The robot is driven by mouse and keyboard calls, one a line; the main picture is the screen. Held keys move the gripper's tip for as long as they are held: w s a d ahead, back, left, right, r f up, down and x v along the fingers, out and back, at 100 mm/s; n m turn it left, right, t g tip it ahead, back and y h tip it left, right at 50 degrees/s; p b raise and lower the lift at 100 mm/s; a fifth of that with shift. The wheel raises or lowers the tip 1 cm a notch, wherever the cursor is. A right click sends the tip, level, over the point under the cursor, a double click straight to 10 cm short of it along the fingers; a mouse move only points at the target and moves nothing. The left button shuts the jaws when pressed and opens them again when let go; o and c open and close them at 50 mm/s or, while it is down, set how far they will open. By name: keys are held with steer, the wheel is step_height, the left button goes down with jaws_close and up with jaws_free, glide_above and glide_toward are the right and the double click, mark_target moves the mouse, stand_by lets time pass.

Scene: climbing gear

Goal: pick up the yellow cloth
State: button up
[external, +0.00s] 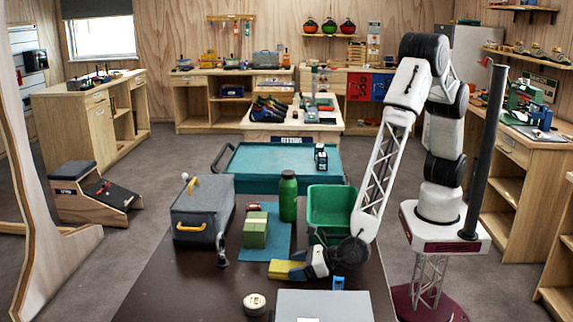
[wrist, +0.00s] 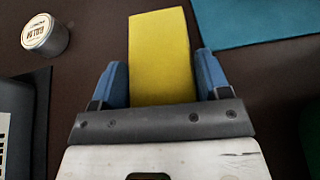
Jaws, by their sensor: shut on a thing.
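The yellow cloth (external: 286,270) looks like a folded, flat-sided yellow block near the front of the dark table. In the wrist view the yellow cloth (wrist: 160,50) sits between my two blue fingers and extends out beyond them. My gripper (external: 304,268) is low over the table and shut on the yellow cloth. In the wrist view my gripper (wrist: 162,78) has a finger on each side of it. Whether the cloth touches the table is hard to tell.
A green bin (external: 331,207), a green bottle (external: 288,196), green blocks (external: 255,229) on a teal mat (external: 279,238) and a grey toolbox (external: 203,212) stand behind. A round tin (external: 254,303) and a grey case (external: 324,306) are in front. A teal cart (external: 262,168) stands farther back.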

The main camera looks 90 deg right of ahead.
steer(key=shift+r, duration=0.15)
step_height(320, 180, up, 10)
stand_by(0.7)
